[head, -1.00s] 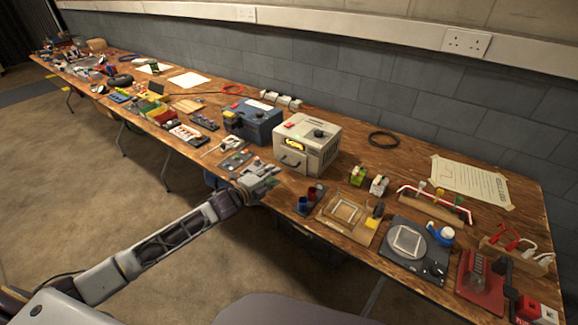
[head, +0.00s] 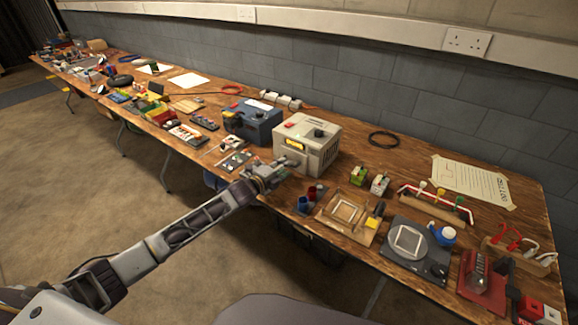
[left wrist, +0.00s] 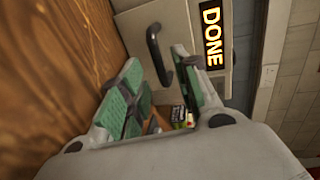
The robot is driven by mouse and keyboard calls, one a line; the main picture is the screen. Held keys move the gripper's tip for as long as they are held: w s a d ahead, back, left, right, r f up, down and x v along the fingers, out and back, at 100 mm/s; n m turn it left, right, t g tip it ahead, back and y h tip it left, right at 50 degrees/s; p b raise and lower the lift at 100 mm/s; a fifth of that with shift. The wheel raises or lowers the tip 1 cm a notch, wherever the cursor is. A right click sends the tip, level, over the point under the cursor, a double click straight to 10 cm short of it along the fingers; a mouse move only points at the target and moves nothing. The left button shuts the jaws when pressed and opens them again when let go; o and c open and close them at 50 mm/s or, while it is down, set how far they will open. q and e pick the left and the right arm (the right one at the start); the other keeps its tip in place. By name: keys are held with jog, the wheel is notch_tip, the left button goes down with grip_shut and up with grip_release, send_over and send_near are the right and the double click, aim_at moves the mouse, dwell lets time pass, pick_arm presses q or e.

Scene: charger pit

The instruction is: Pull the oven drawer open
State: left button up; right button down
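The oven (head: 318,143) is a cream box on the bench with a red switch, a dark knob and a lit yellow display. In the left wrist view its display (left wrist: 211,36) reads DONE. Beside the display is the pale drawer front (left wrist: 182,22) with a black bar handle (left wrist: 153,48). The drawer looks closed. My left gripper (head: 287,165) is at the oven's front and hides the handle in the head view. In the left wrist view the left gripper (left wrist: 160,78) is open, with green pads on either side of the handle. I cannot tell whether they touch it.
A blue box (head: 252,120) stands left of the oven. Small blue and red cups (head: 307,198) and a wooden frame fixture (head: 346,212) are to the right of my left gripper. A wall runs behind.

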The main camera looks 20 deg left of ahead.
aim_at(301, 153)
pick_arm(q)
jog(key=shift+x, duration=1.9)
jog(key=c, duration=0.6)
jog(key=shift+f, duration=0.1)
grip_shut()
jog(key=shift+s, duration=0.1)
